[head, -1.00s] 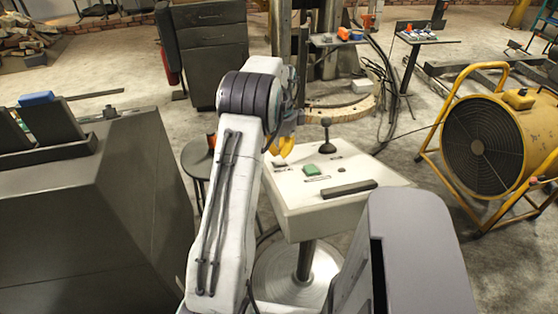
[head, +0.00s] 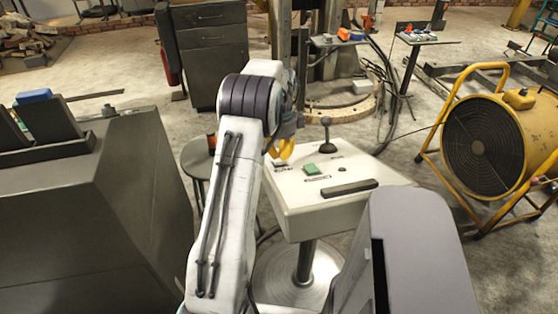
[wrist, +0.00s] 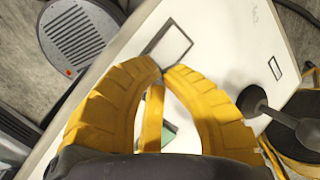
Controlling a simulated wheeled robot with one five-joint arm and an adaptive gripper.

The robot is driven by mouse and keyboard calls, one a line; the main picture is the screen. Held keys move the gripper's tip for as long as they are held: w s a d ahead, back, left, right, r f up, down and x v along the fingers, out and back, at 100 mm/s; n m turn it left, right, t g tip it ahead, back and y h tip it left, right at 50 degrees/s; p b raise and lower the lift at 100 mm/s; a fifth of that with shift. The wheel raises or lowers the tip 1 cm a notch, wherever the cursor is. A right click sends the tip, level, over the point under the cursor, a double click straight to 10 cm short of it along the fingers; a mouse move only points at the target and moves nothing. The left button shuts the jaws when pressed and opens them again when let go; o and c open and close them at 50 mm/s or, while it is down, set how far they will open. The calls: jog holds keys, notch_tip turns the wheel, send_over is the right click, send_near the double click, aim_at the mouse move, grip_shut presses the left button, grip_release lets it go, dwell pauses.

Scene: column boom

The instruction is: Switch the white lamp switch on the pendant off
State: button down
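The pendant is a white, slanted control panel (head: 330,205) on a round metal post. A white rectangular switch in a dark frame (wrist: 170,46) lies on the panel just beyond my fingertips in the wrist view. In the head view my gripper largely hides that area. My gripper (head: 283,152) hangs over the panel's far left corner, and its yellow fingers show large in the wrist view (wrist: 161,70). The fingertips meet with nothing visible between them. I cannot tell whether they touch the panel or switch.
The panel also carries a green button (head: 312,168), a black joystick (head: 326,140) and a dark bar (head: 350,188). A round stool (head: 196,158) stands left of it, beside a grey cabinet (head: 100,200). A yellow fan (head: 490,145) stands at right.

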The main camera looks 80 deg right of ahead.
aim_at(281, 161)
jog(key=shift+f+b, duration=0.7)
jog(key=shift+f, duration=0.4)
dwell(0.6)
jog(key=shift+r, duration=0.1)
jog(key=shift+r+p, duration=2.95)
jog(key=shift+r, duration=0.55)
jog(key=shift+s, duration=0.1)
